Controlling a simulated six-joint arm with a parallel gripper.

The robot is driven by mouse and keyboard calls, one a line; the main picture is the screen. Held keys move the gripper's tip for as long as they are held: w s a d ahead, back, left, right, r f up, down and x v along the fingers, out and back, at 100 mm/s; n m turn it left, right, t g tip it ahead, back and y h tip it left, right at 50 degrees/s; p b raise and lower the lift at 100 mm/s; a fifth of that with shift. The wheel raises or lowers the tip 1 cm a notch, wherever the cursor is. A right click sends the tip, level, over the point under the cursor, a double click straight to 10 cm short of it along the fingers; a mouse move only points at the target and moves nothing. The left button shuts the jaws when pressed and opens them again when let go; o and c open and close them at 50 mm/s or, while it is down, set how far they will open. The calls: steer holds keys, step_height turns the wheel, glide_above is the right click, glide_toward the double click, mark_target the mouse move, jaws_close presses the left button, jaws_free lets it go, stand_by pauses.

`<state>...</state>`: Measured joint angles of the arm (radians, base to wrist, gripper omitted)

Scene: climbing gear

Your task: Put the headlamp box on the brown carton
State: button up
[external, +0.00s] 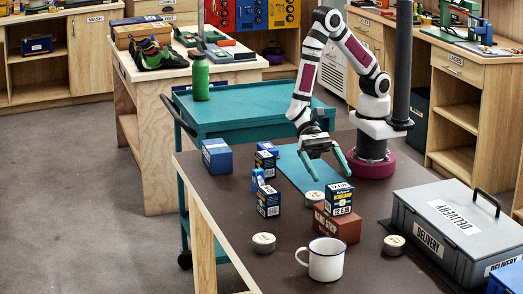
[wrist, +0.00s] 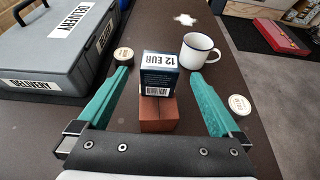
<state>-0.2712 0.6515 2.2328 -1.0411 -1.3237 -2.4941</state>
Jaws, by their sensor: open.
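The headlamp box (external: 339,199), dark blue with a white "12 EUR" label, sits upright on the brown carton (external: 337,227) on the dark table. In the wrist view the headlamp box (wrist: 160,77) rests on the brown carton (wrist: 158,117), whose near part sticks out from under it. My gripper (external: 329,174) is open and empty, behind and above the headlamp box in the external view. In the wrist view its teal fingers (wrist: 160,73) show on either side of the box, with gaps to it.
A white mug (external: 325,260) stands in front of the carton. Round tins (external: 264,242) lie around it. A grey "DELIVERY" case (external: 455,228) takes up the right side. Small dark boxes (external: 268,201) and a blue box (external: 217,156) stand left. The table's left front is clear.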

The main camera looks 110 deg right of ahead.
steer(key=w+d+r+m+t+h, duration=0.35)
steer(key=w+d+m+t, duration=0.25)
steer(key=w+d+m, duration=0.4)
steer(key=d+r+m+t+h, duration=0.25)
steer(key=d+m+h, duration=0.65)
steer(key=d+m, duration=0.9)
steer(key=s+d+r+m+g+h, duration=0.1)
steer(key=s+d+m+g, duration=0.15)
steer(key=s+m, duration=0.7)
steer(key=s+d+r+m+g+h, duration=0.1)
steer(key=s+m+g, duration=0.35)
steer(key=m, duration=0.75)
steer(key=s+a+m+g+y, duration=0.1)
steer(key=s+a+m+y, duration=0.2)
steer(key=s+a+m, duration=0.3)
steer(key=s+m, duration=0.4)
steer(key=s, duration=0.2)
steer(key=shift+s+r+g, duration=0.35)
steer(key=shift+r, duration=0.05)
